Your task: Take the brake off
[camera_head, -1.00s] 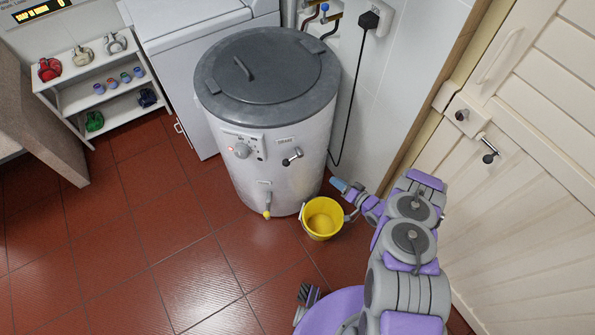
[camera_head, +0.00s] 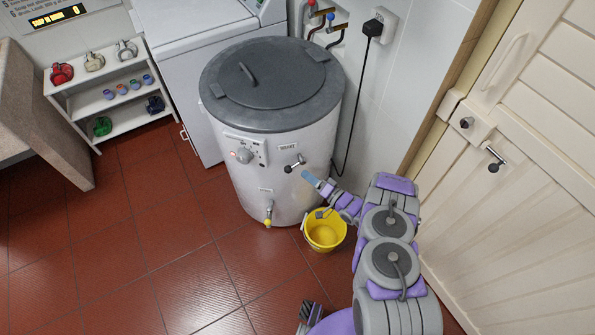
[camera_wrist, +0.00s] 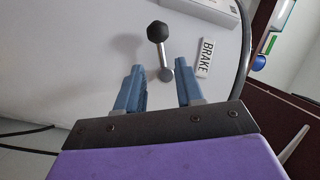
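The brake lever (camera_head: 294,165) is a short metal rod with a black knob on the front of the white drum machine (camera_head: 262,180) with a grey lid. A BRAKE label (camera_head: 287,147) sits beside it. In the wrist view the lever (camera_wrist: 158,45) has its knob away from my gripper and its round pivot between the fingertips, as seen from here. The label (camera_wrist: 206,57) is to its right. My gripper (camera_wrist: 160,70) is open, with two blue fingers apart and nothing held. In the head view my gripper (camera_head: 312,179) is just below and right of the lever; contact cannot be told.
A yellow bucket (camera_head: 325,243) stands on the red tiles under my arm. A yellow-tipped spout (camera_head: 268,218) sticks out low on the drum. A black cable (camera_head: 352,125) hangs on the wall at right. A panelled door (camera_head: 520,210) is on the right; floor at left is clear.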

